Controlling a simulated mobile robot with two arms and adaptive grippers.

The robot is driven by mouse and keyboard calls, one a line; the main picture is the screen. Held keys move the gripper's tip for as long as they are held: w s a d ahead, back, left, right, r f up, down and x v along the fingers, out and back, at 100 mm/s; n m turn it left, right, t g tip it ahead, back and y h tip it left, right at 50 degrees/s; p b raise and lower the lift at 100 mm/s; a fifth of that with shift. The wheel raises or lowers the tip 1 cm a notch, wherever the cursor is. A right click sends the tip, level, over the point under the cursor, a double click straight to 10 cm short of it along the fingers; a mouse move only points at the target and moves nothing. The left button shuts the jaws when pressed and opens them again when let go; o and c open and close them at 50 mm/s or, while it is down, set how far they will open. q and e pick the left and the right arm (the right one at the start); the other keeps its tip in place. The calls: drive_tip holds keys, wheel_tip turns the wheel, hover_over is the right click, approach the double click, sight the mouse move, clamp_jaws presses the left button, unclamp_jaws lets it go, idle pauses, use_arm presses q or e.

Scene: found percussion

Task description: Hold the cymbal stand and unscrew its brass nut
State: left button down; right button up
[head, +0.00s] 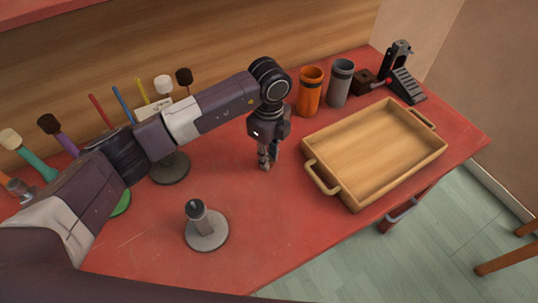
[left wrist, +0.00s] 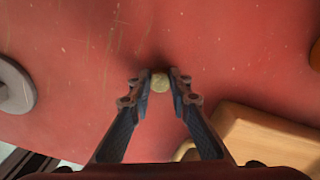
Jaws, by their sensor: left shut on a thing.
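The cymbal stand (head: 206,242) looks to be the grey round base with a short upright post and dark top, near the table's front. Its base edge also shows at the left of the left wrist view (left wrist: 14,88). My left gripper (head: 266,163) points down over the red table, right of and behind the stand and apart from it. It is shut on the small round brass nut (left wrist: 159,82), seen between the fingertips in the left wrist view. How high the nut is above the table is hard to tell. My right gripper is in neither view.
A wooden tray (head: 350,199), empty, lies just right of my left gripper. Behind are an orange cup (head: 310,92), a grey cup (head: 341,83) and a black pedal (head: 406,86). Red table between stand and tray is clear.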

use_arm(q)
drive_tip(key=shift+f, duration=0.15)
drive_tip(key=c, duration=1.8)
unclamp_jaws()
drive_tip(key=shift+r, duration=0.35)
wheel_tip(320, 180, up, 12)
drive_tip(key=b, duration=0.2)
drive_tip(key=shift+f, duration=0.15)
